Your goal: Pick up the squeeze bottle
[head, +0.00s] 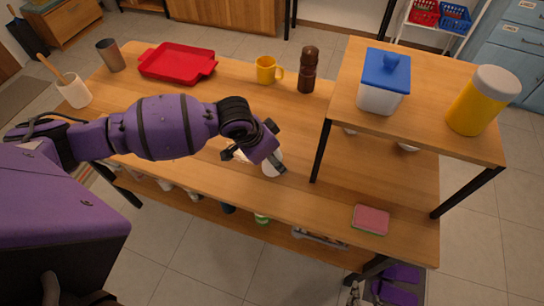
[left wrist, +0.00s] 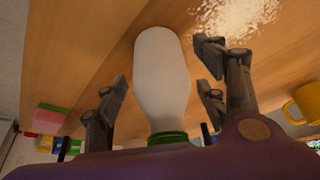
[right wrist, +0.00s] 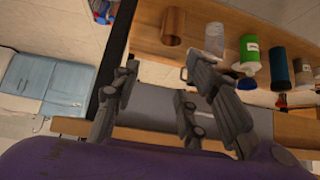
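The squeeze bottle (head: 271,164) appears as a white body on the table's near half in the head view, largely hidden by my left gripper (head: 257,158). In the left wrist view the bottle (left wrist: 162,75) is white with a green cap near my palm. My left gripper's fingers (left wrist: 165,95) stand around it with visible gaps on both sides. The bottle rests on the wooden table. My right gripper (head: 362,291) is low beyond the table's near edge. In the right wrist view its fingers (right wrist: 170,88) are spread with nothing between them.
A raised shelf (head: 345,75) holds a blue-lidded container (head: 383,85) and a yellow shaker (head: 482,102). A red tray (head: 177,63), yellow mug (head: 267,70), brown grinder (head: 308,70) and sponge (head: 370,220) sit on the table. Several containers line the lower shelf, including a green bottle (right wrist: 249,50).

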